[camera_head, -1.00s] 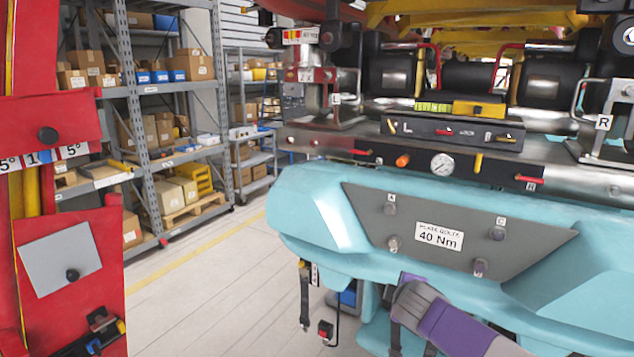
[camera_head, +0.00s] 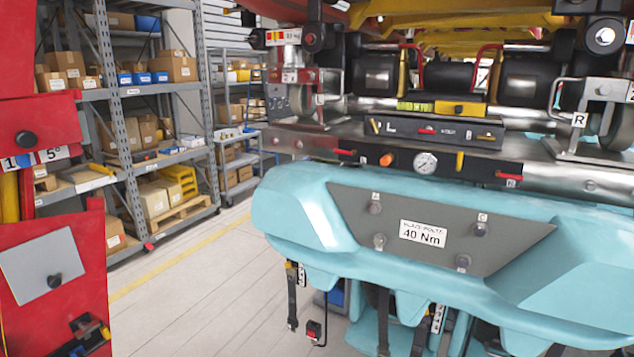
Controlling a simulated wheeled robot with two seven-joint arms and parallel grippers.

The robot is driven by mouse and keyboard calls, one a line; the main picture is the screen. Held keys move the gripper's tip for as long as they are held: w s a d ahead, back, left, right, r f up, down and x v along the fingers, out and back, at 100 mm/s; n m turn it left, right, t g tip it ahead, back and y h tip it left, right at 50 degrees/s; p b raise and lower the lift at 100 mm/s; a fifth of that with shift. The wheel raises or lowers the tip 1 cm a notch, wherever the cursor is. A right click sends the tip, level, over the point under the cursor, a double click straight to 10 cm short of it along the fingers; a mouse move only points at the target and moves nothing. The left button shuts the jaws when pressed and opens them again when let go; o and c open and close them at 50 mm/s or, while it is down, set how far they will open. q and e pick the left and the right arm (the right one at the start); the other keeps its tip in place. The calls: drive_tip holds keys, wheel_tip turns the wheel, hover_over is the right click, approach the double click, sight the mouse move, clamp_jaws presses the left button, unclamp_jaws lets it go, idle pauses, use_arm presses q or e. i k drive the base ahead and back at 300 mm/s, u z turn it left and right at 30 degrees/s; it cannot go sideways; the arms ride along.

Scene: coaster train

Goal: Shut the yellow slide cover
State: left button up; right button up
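The yellow slide cover (camera_head: 458,109) sits on top of the black panel box (camera_head: 440,131) in the upper right of the head view. It covers the right part of a slot. To its left a yellow-green strip with dark marks (camera_head: 414,106) lies uncovered. A small dark knob shows on the cover. Neither of my grippers is in view.
The box stands on a steel beam with a gauge (camera_head: 425,163), an orange knob (camera_head: 386,160) and red and yellow levers. Below is a turquoise body with a "40 Nm" plate (camera_head: 423,235). A red cabinet (camera_head: 52,265) stands at left, shelving (camera_head: 127,110) behind. Floor between is clear.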

sight(465, 108)
drive_tip(key=k, duration=1.05)
drive_tip(key=z, duration=0.95)
drive_tip(key=i, duration=0.9)
drive_tip(key=u, duration=0.2)
